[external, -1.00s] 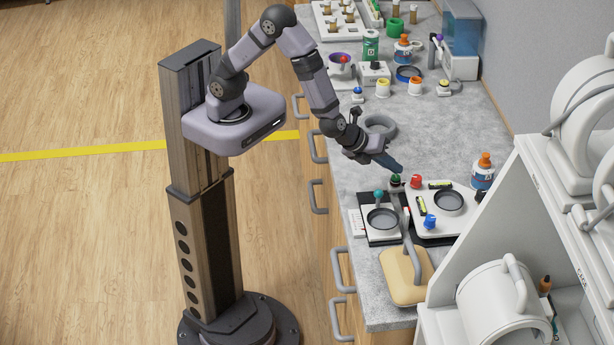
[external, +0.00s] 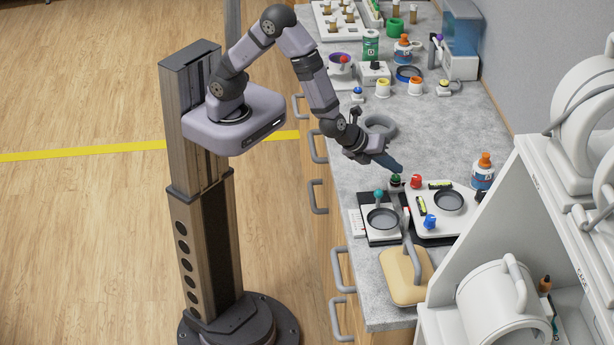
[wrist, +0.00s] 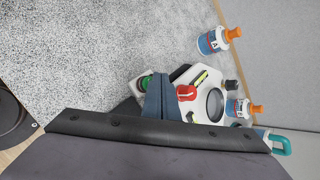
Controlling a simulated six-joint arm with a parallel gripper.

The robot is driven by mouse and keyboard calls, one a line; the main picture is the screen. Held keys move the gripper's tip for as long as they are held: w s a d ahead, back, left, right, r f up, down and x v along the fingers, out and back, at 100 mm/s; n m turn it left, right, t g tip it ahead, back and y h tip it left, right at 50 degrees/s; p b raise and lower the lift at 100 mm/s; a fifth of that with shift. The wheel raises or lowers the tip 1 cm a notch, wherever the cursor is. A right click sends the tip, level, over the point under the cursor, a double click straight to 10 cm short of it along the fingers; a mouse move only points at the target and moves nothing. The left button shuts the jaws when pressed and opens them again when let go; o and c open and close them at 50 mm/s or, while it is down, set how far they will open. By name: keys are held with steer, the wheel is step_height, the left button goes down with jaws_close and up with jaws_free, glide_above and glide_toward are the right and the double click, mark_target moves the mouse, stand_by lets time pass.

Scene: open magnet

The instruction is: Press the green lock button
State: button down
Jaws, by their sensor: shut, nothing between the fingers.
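A red knob (external: 416,181) stands close to the right of the button and shows in the wrist view (wrist: 186,92). A white tray with a round dark dish (external: 449,201), a teal knob (external: 378,195) and a blue knob (external: 430,221) are nearby. An orange-capped bottle (external: 483,171) stands right.

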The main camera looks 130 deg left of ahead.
steer(key=shift+f, duration=0.2)
steer(key=shift+f+b, duration=0.3)
steer(key=shift+b, duration=0.4)
steer(key=shift+r, duration=0.65)
step_height(320, 180, up, 6)
steer(key=p, duration=0.4)
steer(key=shift+p, duration=0.4)
